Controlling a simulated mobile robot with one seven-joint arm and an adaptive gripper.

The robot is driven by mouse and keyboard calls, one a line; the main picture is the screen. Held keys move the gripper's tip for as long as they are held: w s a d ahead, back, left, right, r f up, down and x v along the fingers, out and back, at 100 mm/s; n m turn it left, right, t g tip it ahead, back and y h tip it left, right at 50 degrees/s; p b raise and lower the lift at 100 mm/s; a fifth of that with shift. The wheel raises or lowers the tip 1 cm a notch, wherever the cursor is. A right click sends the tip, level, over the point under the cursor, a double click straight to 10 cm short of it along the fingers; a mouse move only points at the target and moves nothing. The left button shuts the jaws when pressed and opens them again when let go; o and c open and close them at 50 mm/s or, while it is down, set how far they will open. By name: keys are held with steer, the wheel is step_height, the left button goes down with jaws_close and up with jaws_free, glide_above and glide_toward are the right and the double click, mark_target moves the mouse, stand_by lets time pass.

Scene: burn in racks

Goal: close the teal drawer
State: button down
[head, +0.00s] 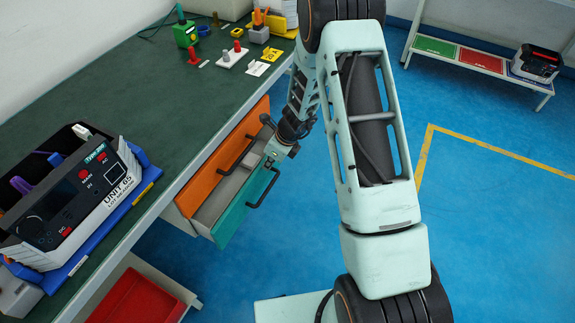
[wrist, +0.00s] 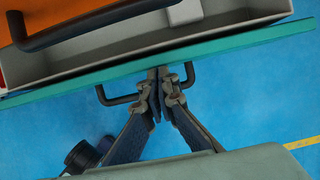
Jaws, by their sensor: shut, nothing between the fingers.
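The teal drawer (head: 247,208) is pulled out from under the green bench, and its grey inside shows from above. In the wrist view its teal front (wrist: 225,52) runs across the picture as a narrow band, with a dark bar handle (wrist: 119,99) on its outer side. My gripper (wrist: 159,72) is shut and empty, with its fingertips at the teal front near the middle of the handle. I cannot tell whether they touch it. In the head view my gripper (head: 272,160) is partly hidden by my wrist.
An orange drawer front (head: 232,150) with a dark handle is beside the teal drawer. The green bench (head: 140,90) carries a black UNIT 65 device (head: 85,190) and several small parts. A red bin (head: 138,298) is below. Blue floor lies open at right, before a low shelf (head: 480,60).

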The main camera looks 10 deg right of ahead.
steer(key=shift+w+a+p, duration=0.4)
steer(key=shift+w+a, duration=0.25)
steer(key=shift+a, duration=0.2)
steer(key=shift+w+a+p, duration=0.4)
steer(key=shift+w+a, duration=0.2)
steer(key=shift+a, duration=0.2)
steer(key=shift+d, duration=0.1)
